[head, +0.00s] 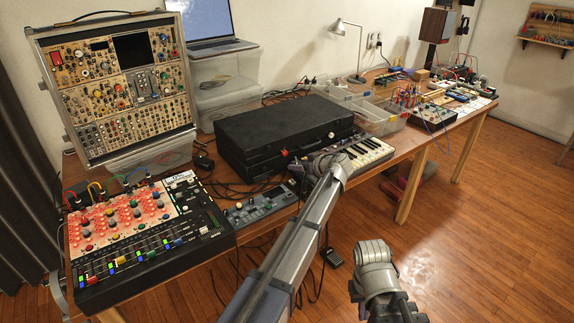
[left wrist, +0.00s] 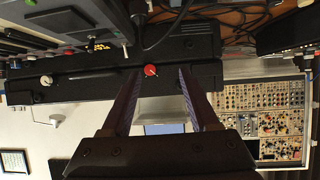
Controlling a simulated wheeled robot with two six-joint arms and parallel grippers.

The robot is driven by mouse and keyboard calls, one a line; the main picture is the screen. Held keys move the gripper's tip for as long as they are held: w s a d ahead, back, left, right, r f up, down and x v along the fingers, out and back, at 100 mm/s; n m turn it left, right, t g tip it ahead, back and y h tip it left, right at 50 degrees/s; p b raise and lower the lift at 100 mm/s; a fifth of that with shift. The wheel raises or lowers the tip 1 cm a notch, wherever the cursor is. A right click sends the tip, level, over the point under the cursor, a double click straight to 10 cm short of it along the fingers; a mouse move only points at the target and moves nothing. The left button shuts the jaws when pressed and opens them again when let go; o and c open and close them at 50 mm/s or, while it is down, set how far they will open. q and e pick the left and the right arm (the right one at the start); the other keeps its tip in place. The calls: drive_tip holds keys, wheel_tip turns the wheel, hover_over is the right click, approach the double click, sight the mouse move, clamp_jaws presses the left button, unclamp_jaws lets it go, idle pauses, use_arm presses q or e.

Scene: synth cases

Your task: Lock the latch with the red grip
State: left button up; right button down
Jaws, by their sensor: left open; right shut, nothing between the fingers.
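A black case (head: 262,137) lies closed on the table. The red grip (head: 284,153) of a latch sits on its front side; in the left wrist view the red grip (left wrist: 150,70) looks like a small round knob with a pale mark. A second latch with a white grip (left wrist: 46,80) is further along the same side. My left gripper (left wrist: 158,72) is open, its two fingertips on either side of the red grip in that view, with nothing held. I cannot tell how far the tips are from it. My right arm shows at the bottom of the head view, but its gripper does not.
A mixer (head: 140,232) and a small grey device (head: 262,206) stand in front and to the left. A keyboard (head: 362,154) is right of the case. A modular synth (head: 115,85) stands behind left. Cables lie around the case.

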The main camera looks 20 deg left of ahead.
sight(286, 153)
use_arm(q)
drive_tip(key=shift+n+t+y, duration=0.5)
drive_tip(key=shift+n, duration=0.1)
drive_tip(key=shift+w+a+f+b, duration=0.35)
drive_tip(key=shift+w+a+b, duration=0.25)
drive_tip(key=shift+w+a, duration=0.75)
drive_tip(key=shift+w+a+f+b, duration=0.35)
drive_tip(key=shift+w+a+b, duration=0.2)
drive_tip(key=shift+w+a, duration=0.8)
drive_tip(key=shift+w+a+f+b, duration=0.35)
drive_tip(key=shift+w+a+b, duration=0.45)
drive_tip(key=shift+w, duration=0.9)
drive_tip(key=shift+a, duration=0.15)
use_arm(e)
wheel_tip(286, 153, down, 4)
drive_tip(key=shift+f, duration=0.1)
use_arm(q)
drive_tip(key=shift+s, duration=0.1)
clamp_jaws()
